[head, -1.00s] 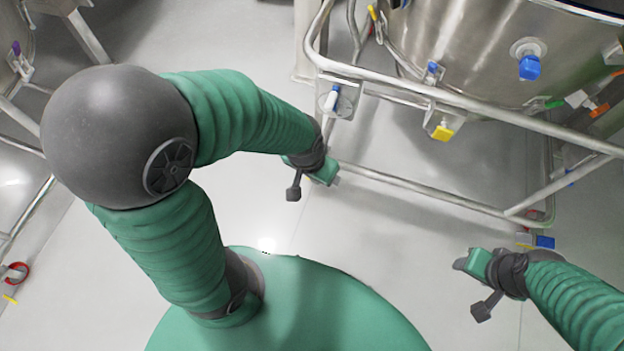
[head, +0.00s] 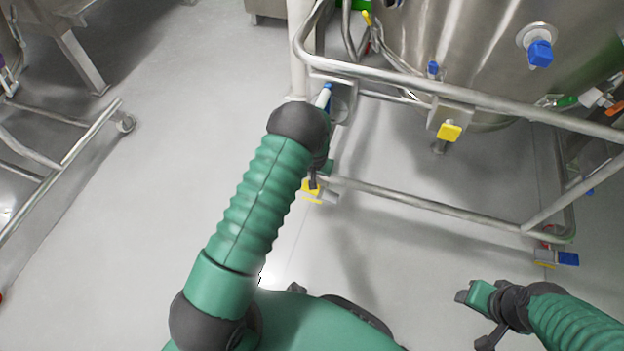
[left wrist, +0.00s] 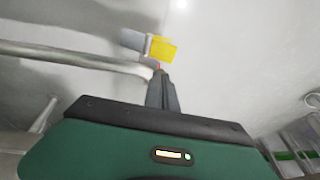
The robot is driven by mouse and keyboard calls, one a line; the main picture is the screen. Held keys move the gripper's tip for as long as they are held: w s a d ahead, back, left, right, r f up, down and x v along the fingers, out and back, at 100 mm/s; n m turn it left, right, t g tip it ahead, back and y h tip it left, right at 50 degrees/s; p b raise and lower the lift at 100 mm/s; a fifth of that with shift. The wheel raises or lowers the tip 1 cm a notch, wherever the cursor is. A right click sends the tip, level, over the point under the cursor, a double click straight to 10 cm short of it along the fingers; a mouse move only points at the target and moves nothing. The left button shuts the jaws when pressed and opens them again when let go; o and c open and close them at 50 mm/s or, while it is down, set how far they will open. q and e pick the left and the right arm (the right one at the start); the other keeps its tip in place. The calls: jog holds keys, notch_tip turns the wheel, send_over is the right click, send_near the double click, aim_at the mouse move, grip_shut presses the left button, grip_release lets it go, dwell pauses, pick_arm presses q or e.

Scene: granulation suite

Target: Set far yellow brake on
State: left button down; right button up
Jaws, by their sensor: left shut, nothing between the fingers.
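A yellow brake pedal (head: 311,187) shows low by the near left corner of the vessel's tubular frame (head: 430,205), partly behind my left arm. In the left wrist view the yellow pedal (left wrist: 163,49) lies just beyond the fingertips of my left gripper (left wrist: 162,76). A grey piece is beside it. The fingers are shut and empty; I cannot tell if they touch the pedal. In the head view that gripper (head: 326,170) is mostly hidden behind its own wrist. My right gripper (head: 463,296) hangs at the lower right, away from the frame; its jaw opening is unclear.
The steel vessel (head: 470,60) carries a yellow-handled valve (head: 449,132) and a blue knob (head: 540,53). A blue pedal (head: 568,259) sits at the frame's right corner. Another wheeled frame (head: 85,135) stands at left. The floor between is clear.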

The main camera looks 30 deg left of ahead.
pick_arm(q)
jog(key=b+x, duration=0.2)
jog(key=x, duration=0.2)
jog(key=b+x, duration=0.2)
jog(key=x, duration=0.1)
jog(key=s+b+x, duration=0.1)
jog(key=b+x, duration=0.2)
jog(key=x, duration=0.1)
jog(key=shift+w+a+f, duration=0.1)
jog(key=shift+a+f, duration=0.1)
jog(key=shift+f, duration=0.2)
jog(key=shift+a+f+b, duration=0.2)
jog(key=shift+f+b, duration=0.3)
jog(key=shift+f, duration=0.05)
jog(key=shift+a, duration=0.2)
jog(key=shift+s+a+f+h, duration=0.15)
jog(key=shift+s+a+h, duration=0.05)
jog(key=shift+h, duration=0.2)
jog(key=shift+s+a+f+n+t+h+p, duration=0.1)
jog(key=shift+a+f+n+t+h+p, duration=0.3)
jog(key=shift+h, duration=0.6)
jog(key=shift+f, duration=0.3)
jog(key=shift+s+a+f, duration=0.1)
jog(key=shift+a+f, duration=0.4)
jog(key=shift+f, duration=0.4)
